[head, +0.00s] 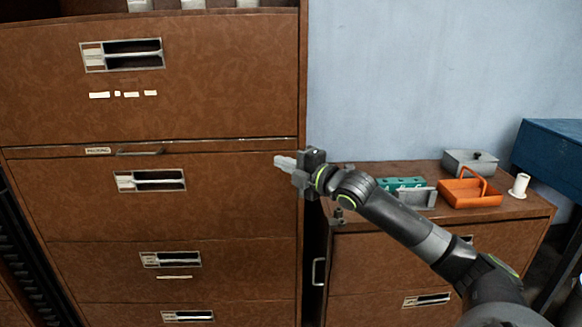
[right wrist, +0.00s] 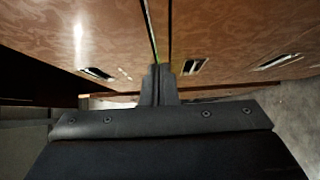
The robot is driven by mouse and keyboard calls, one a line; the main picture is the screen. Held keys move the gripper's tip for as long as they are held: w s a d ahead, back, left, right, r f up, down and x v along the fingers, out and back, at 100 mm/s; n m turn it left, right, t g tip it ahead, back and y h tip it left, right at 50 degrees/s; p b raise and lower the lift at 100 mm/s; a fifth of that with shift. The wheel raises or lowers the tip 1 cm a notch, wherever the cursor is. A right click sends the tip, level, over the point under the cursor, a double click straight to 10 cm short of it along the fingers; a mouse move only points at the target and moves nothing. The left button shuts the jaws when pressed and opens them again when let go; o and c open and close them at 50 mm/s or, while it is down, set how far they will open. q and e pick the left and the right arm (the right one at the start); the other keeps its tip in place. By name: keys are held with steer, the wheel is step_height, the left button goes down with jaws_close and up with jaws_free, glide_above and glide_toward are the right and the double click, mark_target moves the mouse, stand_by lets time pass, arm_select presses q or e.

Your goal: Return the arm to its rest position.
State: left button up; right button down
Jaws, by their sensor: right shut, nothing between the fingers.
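My right arm (head: 405,225) comes in from the lower right in the head view and reaches left across the front of the low cabinet. My right gripper (head: 280,162) is shut and empty, in front of the right edge of the tall brown drawer cabinet (head: 220,220). In the right wrist view the two fingers of the right gripper (right wrist: 161,70) are together, with brown drawer fronts (right wrist: 230,30) beyond them. I cannot tell whether the fingertips touch the cabinet. My left gripper shows in neither view.
A low brown cabinet (head: 385,245) on the right holds an orange caddy (head: 472,198), a grey box (head: 470,160), a teal block (head: 398,183), a grey tray (head: 417,199) and a white spool (head: 519,186). A blue box (head: 553,155) stands at far right. The blue wall (head: 430,75) is bare.

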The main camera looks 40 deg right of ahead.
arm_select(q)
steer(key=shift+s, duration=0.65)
arm_select(e)
steer(key=shift+s+d, duration=0.15)
steer(key=shift+s, duration=0.75)
